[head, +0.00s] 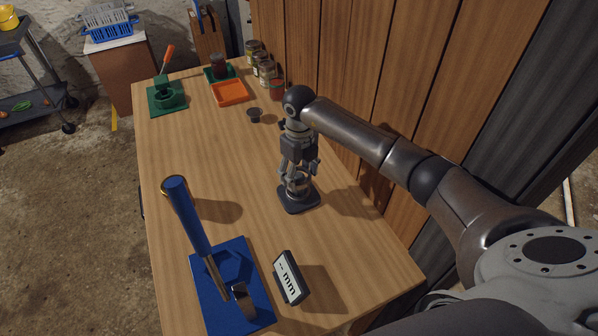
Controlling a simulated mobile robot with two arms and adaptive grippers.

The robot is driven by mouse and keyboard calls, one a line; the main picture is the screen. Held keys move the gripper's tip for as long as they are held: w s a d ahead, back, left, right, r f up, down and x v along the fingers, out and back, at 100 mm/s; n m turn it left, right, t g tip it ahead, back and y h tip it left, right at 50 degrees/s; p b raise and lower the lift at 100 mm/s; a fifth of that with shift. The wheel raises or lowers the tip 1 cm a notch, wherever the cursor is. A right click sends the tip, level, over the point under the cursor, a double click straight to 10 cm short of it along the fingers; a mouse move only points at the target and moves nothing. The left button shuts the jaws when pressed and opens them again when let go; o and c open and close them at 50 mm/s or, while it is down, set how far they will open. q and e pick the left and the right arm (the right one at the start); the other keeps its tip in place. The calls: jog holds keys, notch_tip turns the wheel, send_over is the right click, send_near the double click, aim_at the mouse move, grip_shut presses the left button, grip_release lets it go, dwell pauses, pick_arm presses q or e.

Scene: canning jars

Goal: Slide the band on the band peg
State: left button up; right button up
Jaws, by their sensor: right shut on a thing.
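My right gripper (298,176) points down over a dark square base (299,204), which I take to be the foot of the band peg. The gripper is shut on a small silvery ring, the band (298,187), just above the base. The fingers and the band hide the peg's post, so I cannot tell whether the band is around it or above it. My left gripper is not in view.
A blue lever press (206,290) and a small display (289,278) stand at the front. A golden ring (164,191) shows behind the blue handle. A dark cup (255,115), orange tray (230,93), green press (166,98) and several jars (266,72) are farther back.

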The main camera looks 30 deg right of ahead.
jog(key=shift+a+f+b, duration=0.1)
jog(key=shift+f+b, duration=1)
jog(key=shift+f, duration=0.25)
jog(key=shift+a, duration=0.1)
jog(key=shift+c, duration=0.4)
jog(key=shift+f+b, duration=0.25)
jog(key=shift+b, duration=0.1)
jog(key=shift+a+f, duration=0.1)
jog(key=shift+s+f+b, duration=0.2)
jog(key=shift+f+b, duration=0.2)
jog(key=shift+f, duration=0.1)
jog(key=shift+c, duration=0.7)
jog(key=shift+h, duration=0.4)
jog(key=shift+w+d+f, duration=0.1)
jog(key=shift+d+f, duration=0.05)
jog(key=shift+d, duration=0.1)
